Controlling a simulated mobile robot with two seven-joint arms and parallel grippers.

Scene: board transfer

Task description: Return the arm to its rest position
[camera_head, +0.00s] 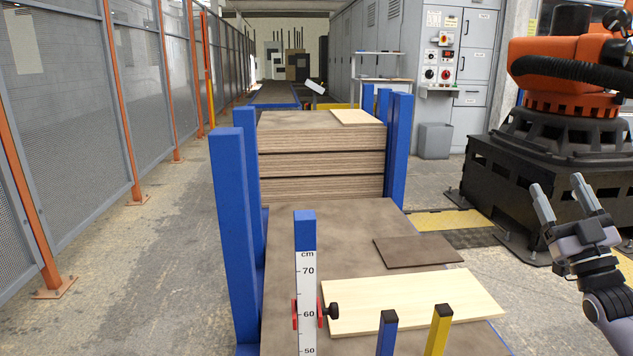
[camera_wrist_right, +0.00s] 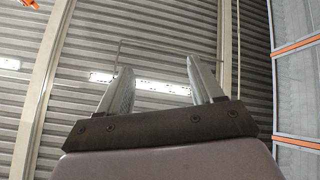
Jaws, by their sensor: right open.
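My right gripper (camera_head: 560,200) is at the right side of the head view, raised clear of the boards, with its two fingers pointing up and apart. It is open and empty. In the right wrist view the gripper (camera_wrist_right: 158,80) shows two spread fingers against the ceiling and nothing between them. A pale wood board (camera_head: 415,302) and a smaller dark brown board (camera_head: 418,252) lie on the brown surface (camera_head: 340,235) to the left of the gripper. My left gripper does not show in either view.
Blue posts (camera_head: 235,230) flank a stack of brown boards (camera_head: 320,165), with a light board (camera_head: 357,117) on top. A measuring post (camera_head: 306,290) and short blue and yellow posts (camera_head: 438,330) stand in front. An orange robot (camera_head: 570,65) on a black base stands at right, a mesh fence (camera_head: 75,120) at left.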

